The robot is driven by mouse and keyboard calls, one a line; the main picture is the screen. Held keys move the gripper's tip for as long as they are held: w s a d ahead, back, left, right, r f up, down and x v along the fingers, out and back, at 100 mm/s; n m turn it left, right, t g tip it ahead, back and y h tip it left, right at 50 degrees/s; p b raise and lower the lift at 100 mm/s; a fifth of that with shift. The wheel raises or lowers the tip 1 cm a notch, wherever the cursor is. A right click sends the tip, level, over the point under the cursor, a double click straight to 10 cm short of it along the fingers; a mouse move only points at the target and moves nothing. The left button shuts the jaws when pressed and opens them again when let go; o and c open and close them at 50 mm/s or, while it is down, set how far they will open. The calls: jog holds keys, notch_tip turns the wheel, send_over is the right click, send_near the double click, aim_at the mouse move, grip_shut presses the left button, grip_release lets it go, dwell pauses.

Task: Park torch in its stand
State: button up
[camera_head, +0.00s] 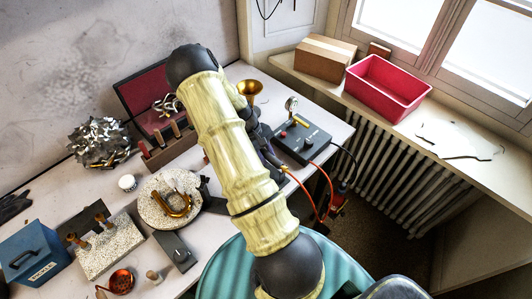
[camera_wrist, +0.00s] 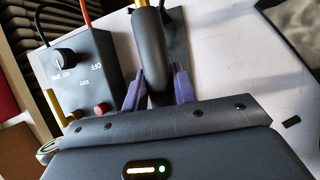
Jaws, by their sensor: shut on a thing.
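My gripper (camera_wrist: 155,88) is shut on the torch (camera_wrist: 150,50), with one purple finger on each side of its dark, rounded body. A bit of brass shows at the torch's far end, at the top of the wrist view. A flat dark plate (camera_wrist: 179,50) lies behind and beside the torch; I cannot tell whether it is the stand's base or whether the torch touches it. In the head view my arm hides most of the gripper (camera_head: 268,152) and the torch. I cannot make out the stand clearly.
A dark control box (camera_head: 303,138) with knob, red button and hoses stands close beside the gripper; it also shows in the wrist view (camera_wrist: 75,70). A brass bell (camera_head: 250,88) is behind my arm. A round pad (camera_head: 155,214) holds a brass tube. The bench's right edge is near.

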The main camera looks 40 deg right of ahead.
jog(key=shift+f+b, duration=0.35)
jog(key=shift+f, duration=0.4)
jog(key=shift+s, duration=0.1)
dwell(0.4)
jog(key=o, duration=1.1)
jog(key=shift+c, duration=0.2)
jog(key=shift+s, duration=0.1)
jog(key=o, duration=0.5)
